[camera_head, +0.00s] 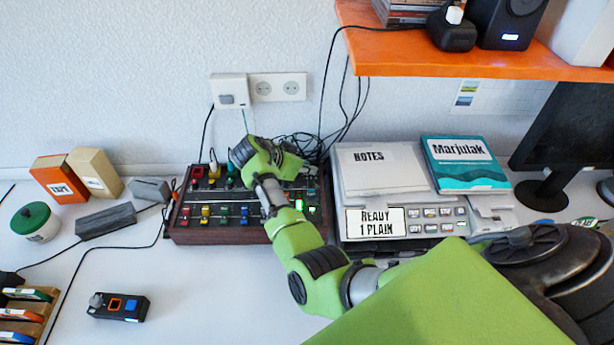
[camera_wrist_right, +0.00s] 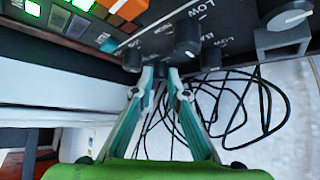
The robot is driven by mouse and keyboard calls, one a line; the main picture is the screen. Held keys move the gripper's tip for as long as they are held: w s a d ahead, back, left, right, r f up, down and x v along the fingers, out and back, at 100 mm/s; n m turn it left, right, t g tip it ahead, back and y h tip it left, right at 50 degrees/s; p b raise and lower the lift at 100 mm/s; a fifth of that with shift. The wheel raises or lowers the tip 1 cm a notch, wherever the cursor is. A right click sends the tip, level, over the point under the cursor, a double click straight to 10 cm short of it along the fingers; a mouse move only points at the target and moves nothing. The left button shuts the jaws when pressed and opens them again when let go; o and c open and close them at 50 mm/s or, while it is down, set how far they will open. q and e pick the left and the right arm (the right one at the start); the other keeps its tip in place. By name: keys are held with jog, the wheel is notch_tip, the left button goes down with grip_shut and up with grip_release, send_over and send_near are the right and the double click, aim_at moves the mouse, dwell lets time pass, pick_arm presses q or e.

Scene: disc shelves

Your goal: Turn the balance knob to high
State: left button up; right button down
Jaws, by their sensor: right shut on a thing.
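The dark mixer console (camera_head: 235,231) with a wooden frame and coloured sliders stands on the white desk against the wall. My right arm reaches over it in the head view and hides part of its panel; the right fingertips cannot be made out there. In the right wrist view my right gripper (camera_wrist_right: 161,72) is shut on a small dark knob at the panel's edge. A larger dark knob (camera_wrist_right: 187,38) and other knobs stand close by. The labels "LOW" and a part-hidden "BA" show; the held knob's own label is not readable. My left gripper is not in view.
A grey machine (camera_head: 440,228) with a notes sheet and a teal book stands right of the console. Black cables (camera_wrist_right: 235,110) lie close to my right fingers. An orange shelf (camera_head: 480,65) hangs above. A small control box (camera_head: 118,306) lies at the front left.

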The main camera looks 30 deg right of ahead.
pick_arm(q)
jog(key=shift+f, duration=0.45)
pick_arm(e)
jog(key=shift+d, duration=0.1)
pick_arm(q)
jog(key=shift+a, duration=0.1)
pick_arm(e)
jog(key=c, duration=2.3)
grip_release()
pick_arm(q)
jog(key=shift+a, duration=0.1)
